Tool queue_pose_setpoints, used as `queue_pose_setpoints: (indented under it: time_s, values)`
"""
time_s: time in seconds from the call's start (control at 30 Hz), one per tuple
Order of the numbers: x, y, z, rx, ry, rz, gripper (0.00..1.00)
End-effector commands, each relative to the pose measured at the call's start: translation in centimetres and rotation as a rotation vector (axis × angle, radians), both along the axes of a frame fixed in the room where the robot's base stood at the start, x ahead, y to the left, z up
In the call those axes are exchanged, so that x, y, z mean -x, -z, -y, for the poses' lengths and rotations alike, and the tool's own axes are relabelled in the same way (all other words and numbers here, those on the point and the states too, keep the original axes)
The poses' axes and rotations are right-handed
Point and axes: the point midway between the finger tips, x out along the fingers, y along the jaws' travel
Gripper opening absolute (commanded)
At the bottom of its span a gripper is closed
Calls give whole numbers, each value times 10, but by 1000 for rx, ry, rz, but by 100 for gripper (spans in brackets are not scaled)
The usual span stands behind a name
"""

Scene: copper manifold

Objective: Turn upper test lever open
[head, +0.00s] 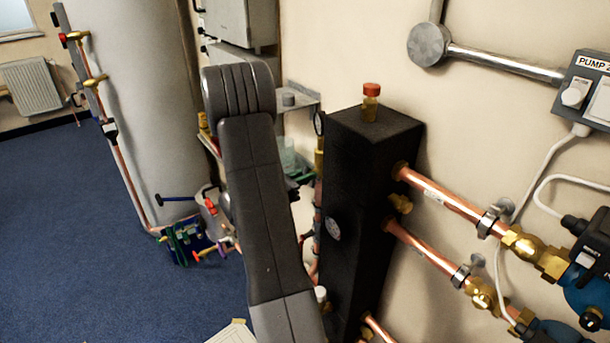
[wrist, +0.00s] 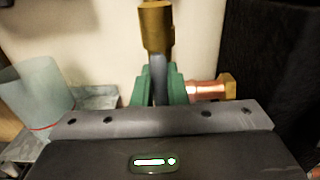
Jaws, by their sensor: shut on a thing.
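My gripper (wrist: 159,78) shows in the wrist view with its two green fingers closed around a slim grey lever (wrist: 157,70). The lever stands upright between the fingers, below a brass fitting (wrist: 155,26). I take it as the upper test lever; its turn angle is hard to tell. A short copper pipe (wrist: 206,90) with a brass end sits just right of the fingers. In the head view my own arm hides most of the gripper and the lever, at the left side of the black manifold block (head: 362,165).
A clear beaker (wrist: 36,97) stands on a grey shelf (wrist: 98,101) left of the gripper. A brass vent with a red cap (head: 371,102) tops the block. Copper pipes (head: 440,198) run right. Tools (head: 187,240) lie by the tank (head: 140,110). Blue floor (head: 60,230) is open at left.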

Motion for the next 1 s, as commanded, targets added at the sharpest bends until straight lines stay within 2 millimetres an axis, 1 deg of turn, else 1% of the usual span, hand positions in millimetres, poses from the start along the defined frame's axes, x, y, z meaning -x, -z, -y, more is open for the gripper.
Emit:
queue_pose_setpoints:
  time_s: [0.37,0.4,0.5,0.83,1.0]
  values:
    - [0,0,0,5,-1,-7,0]
    - [0,0,0,5,-1,-7,16]
    - [0,0,0,5,-1,-6,34]
    - [1,0,-2,4,-1,-5,34]
    - [11,2,-17,3,-5,-5,34]
